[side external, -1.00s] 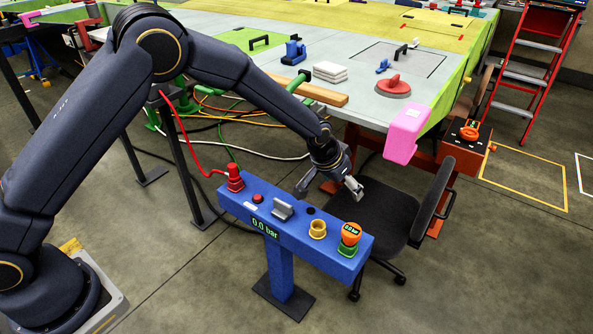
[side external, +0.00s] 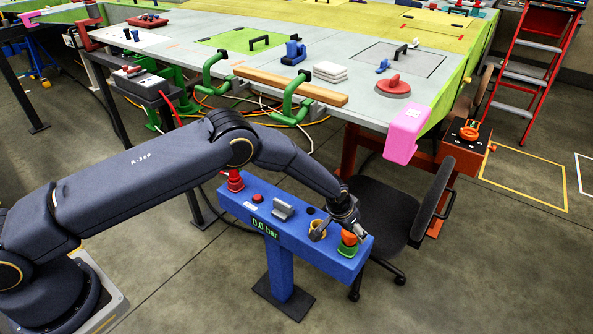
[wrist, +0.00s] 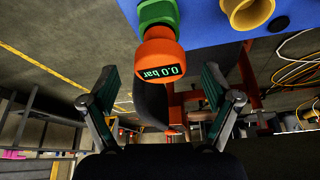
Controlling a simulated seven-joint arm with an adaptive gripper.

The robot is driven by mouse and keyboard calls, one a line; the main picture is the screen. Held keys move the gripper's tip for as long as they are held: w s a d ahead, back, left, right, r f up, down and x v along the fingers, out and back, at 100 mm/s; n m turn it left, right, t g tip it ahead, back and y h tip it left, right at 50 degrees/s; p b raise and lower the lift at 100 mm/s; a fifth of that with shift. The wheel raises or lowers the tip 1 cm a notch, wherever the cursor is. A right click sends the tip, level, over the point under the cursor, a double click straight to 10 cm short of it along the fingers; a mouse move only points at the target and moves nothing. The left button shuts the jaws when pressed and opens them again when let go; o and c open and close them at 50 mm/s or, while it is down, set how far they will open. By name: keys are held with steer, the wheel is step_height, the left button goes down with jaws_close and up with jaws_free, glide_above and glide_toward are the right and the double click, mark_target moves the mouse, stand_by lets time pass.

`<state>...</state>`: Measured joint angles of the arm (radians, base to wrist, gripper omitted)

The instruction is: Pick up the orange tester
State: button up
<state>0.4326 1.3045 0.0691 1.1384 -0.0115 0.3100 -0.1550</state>
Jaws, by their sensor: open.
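The orange tester (side external: 349,238) sits on a green fitting (side external: 347,250) at the right end of the blue stand (side external: 285,230). In the wrist view, the tester (wrist: 160,58) has a dark display reading 0.0 bar. Its green fitting (wrist: 157,12) shows behind it. My gripper (side external: 341,230) is low over the stand's right end, close to the tester and partly covering it in the side view. In the wrist view, my gripper (wrist: 160,80) is open and empty, with one finger to each side of the tester's line and the tester just beyond the fingertips.
A yellow ring socket (wrist: 247,12) is beside the tester on the stand. A grey handle (side external: 282,210) and a red plug (side external: 235,181) are further left. A black chair (side external: 385,212) stands close behind the stand. The large worktable (side external: 330,115) lies beyond.

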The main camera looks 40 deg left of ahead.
mark_target(351, 232)
steer(key=shift+x, duration=1.9)
steer(key=c, duration=1.2)
steer(key=shift+r, duration=0.15)
steer(key=shift+w+r, duration=0.1)
steer(key=shift+r, duration=0.5)
steer(key=s+a+r, duration=0.1)
steer(key=s+r, duration=0.3)
steer(key=r, duration=0.1)
steer(key=s+a+r, duration=0.2)
steer(key=s+r, duration=0.2)
steer(key=s, duration=0.1)
steer(key=s+a+r, duration=0.1)
steer(key=s+r, duration=0.3)
steer(key=r, duration=0.1)
steer(key=shift+s+a+r, duration=0.2)
steer(key=shift+r, duration=0.15)
